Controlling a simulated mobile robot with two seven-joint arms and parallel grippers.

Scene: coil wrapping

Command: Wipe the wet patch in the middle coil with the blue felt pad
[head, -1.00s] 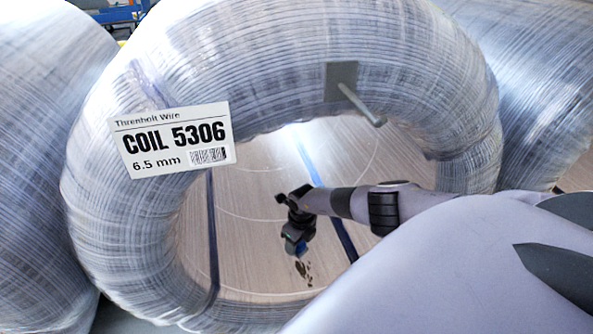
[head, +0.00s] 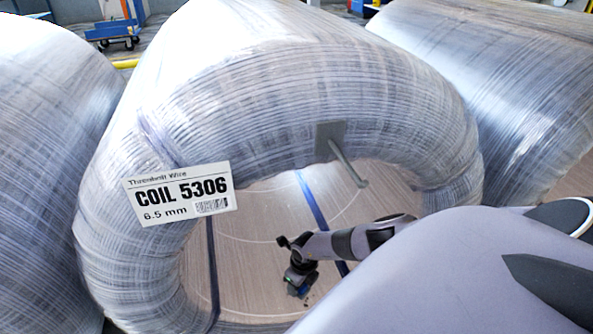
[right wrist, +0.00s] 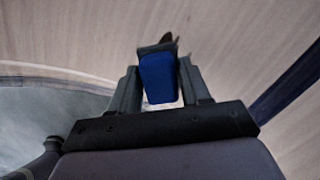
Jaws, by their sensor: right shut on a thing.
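The middle coil (head: 300,95) is a big ring of wire in clear wrap, with a white COIL 5306 label (head: 180,194). My right arm reaches into its bore, and my right gripper (head: 301,285) is low inside. The gripper is shut on the blue felt pad (right wrist: 158,78), which sits between its two fingers in the right wrist view. The wet patch (head: 308,299) shows as small dark marks at the pad's lower edge in the head view. A dark bit of it shows just beyond the pad in the right wrist view; the rest is hidden. My left gripper is out of view.
A grey plate with a rod (head: 348,168) sticks out from the coil above my arm. Blue straps (head: 312,203) run along the bore. Wrapped coils stand close at left (head: 45,150) and right (head: 500,80). The bore left of my gripper is clear.

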